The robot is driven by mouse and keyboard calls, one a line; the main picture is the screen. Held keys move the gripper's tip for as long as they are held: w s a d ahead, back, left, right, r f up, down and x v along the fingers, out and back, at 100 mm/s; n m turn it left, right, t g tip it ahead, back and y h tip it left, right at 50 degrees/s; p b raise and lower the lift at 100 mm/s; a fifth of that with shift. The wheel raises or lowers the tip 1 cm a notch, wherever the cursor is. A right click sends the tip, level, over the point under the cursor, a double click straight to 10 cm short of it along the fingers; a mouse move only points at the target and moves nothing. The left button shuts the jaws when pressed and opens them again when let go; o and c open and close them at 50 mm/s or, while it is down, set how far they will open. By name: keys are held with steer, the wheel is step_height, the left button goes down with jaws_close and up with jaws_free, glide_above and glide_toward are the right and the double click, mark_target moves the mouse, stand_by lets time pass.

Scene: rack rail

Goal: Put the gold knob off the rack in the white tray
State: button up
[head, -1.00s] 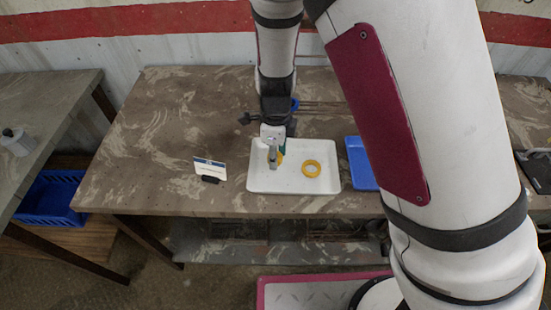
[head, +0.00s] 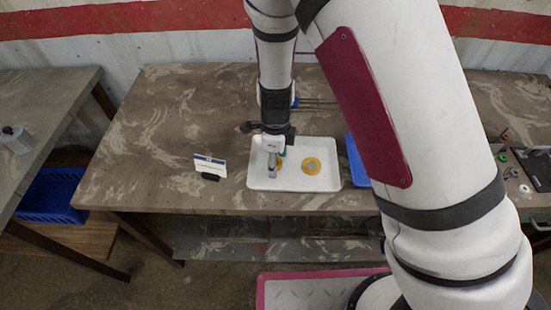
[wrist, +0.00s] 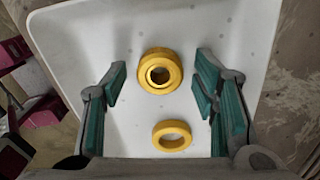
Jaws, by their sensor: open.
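The white tray (head: 293,183) stands on the bench and also fills most of the wrist view (wrist: 225,60). Two gold ring-shaped pieces lie in it. The thicker one, with a raised collar around its hole, looks like the gold knob (wrist: 160,70); the other is a flatter gold ring (wrist: 172,135).
The rack's rods (head: 318,102) show behind my arm, partly hidden. A blue tray (head: 357,160) stands close right of the white tray. A small sign card (head: 210,166) stands to its left. The left part of the bench is clear.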

step_height(320, 180, up, 12)
steer(key=shift+r+p, duration=0.25)
steer(key=shift+p, duration=0.1)
steer(key=s+d+r+n+t+y, duration=0.1)
steer(key=s+d+r+n, duration=0.2)
steer(key=d+r+n, duration=0.35)
steer(key=s+d+r+n+t+y, duration=0.1)
steer(key=s+d+r+n, duration=0.25)
steer(key=r, duration=0.65)
steer(key=s+d+r+n+t+h, duration=0.1)
steer(key=s+d+r+n, duration=0.2)
steer(key=s+d+n, duration=0.1)
steer(key=s+d+r+n+t+h, duration=0.1)
steer(key=s+d+r+n+t, duration=0.1)
steer(key=s+d+r+n, duration=0.2)
steer(key=s+n, duration=0.2)
steer(key=s, duration=0.2)
steer(key=shift+s+n, duration=0.2)
steer(key=shift+n, duration=0.1)
